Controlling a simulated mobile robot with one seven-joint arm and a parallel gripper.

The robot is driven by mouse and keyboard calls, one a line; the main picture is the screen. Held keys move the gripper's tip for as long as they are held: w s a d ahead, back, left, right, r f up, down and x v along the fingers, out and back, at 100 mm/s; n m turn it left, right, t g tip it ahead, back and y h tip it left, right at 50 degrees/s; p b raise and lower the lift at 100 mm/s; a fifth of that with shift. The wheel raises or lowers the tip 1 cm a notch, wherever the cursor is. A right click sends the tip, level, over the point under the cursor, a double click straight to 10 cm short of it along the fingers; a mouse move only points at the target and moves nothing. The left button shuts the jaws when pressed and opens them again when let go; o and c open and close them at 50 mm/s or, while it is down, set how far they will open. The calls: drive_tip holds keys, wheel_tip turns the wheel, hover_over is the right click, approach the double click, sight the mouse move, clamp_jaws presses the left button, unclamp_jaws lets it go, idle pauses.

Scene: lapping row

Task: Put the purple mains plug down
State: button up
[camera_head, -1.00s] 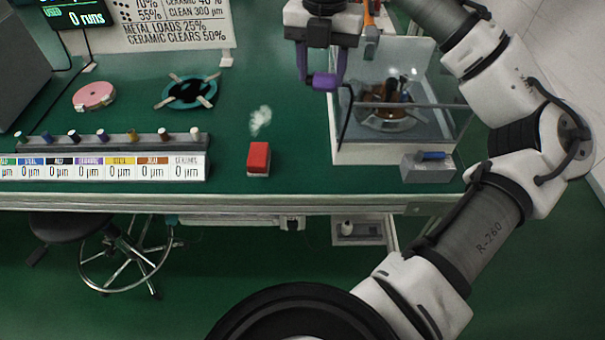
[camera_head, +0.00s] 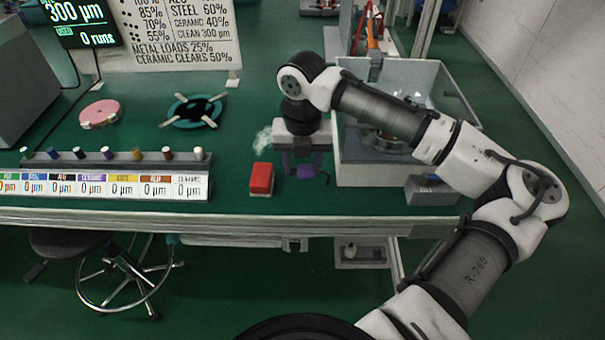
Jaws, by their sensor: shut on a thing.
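The purple mains plug (camera_head: 307,171) is between the jaws of my gripper (camera_head: 303,160), low over the green bench, just right of the red block. A dark cord hangs from the plug's right side. My gripper is shut on the plug and points down. The gripper body hides part of the plug, and I cannot tell whether the plug touches the bench.
A red block (camera_head: 261,179) stands close on the left, with a whitish wisp (camera_head: 263,140) behind it. An open-topped grey box (camera_head: 360,175) is close on the right. A rack (camera_head: 120,163) with coloured knobs, a pink disc (camera_head: 100,113) and a teal ring (camera_head: 193,110) lie left.

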sight(302, 167)
drive_tip(key=shift+f, duration=2)
drive_tip(key=shift+f, duration=0.1)
drive_tip(key=o, duration=1.1)
drive_tip(key=shift+o, duration=0.2)
